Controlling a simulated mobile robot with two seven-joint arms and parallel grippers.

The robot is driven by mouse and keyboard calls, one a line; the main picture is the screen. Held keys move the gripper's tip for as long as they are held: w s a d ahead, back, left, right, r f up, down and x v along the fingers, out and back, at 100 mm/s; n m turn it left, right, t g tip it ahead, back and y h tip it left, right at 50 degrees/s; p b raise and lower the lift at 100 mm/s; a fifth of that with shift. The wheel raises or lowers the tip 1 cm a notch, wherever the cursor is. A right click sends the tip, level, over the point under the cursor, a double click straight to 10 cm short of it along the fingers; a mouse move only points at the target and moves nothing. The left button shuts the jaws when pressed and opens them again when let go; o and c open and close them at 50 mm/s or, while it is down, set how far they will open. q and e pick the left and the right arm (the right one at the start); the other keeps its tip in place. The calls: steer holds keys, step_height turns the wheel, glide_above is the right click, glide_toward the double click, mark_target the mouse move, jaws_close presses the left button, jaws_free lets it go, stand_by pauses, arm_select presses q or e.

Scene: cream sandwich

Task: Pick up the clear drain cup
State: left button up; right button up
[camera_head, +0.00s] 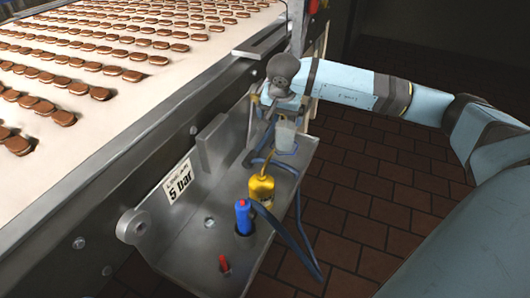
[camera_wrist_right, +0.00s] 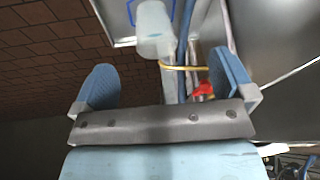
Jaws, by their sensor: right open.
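The clear drain cup (camera_head: 285,136) is a small translucent cup at the far end of the metal shelf, below my right wrist. It also shows in the right wrist view (camera_wrist_right: 154,30), at the top centre, beyond the fingers and apart from them. My right gripper (camera_wrist_right: 163,84) is open with nothing between its blue-padded fingers. In the head view my right arm comes in from the right, and its hand end is above and beside the cup, with the fingers hard to make out. My left gripper is in neither view.
A conveyor (camera_head: 115,92) with biscuits runs along the left. The tiled floor (camera_head: 375,200) is clear.

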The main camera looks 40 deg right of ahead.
mark_target(285, 128)
steer(key=shift+h, duration=0.8)
steer(key=d+f+b, duration=0.1)
steer(key=f, duration=0.1)
steer(key=w+d+f+b, duration=0.1)
steer(key=d+f, duration=0.1)
steer(key=w+d+f, duration=0.1)
steer(key=f, duration=0.1)
steer(key=shift+w+d+b, duration=0.15)
steer(key=shift+w+b, duration=0.1)
steer(key=shift+b, duration=0.15)
steer(key=shift+b+x, duration=1)
steer(key=shift+x, duration=2.1)
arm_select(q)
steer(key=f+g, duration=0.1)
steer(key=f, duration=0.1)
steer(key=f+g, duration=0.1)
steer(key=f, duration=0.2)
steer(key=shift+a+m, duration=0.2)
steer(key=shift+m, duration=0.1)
arm_select(e)
steer(key=shift+w+r, duration=0.1)
steer(key=shift+c, duration=0.5)
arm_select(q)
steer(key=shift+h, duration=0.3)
arm_select(e)
steer(key=c, duration=0.9)
steer(key=shift+c, duration=0.2)
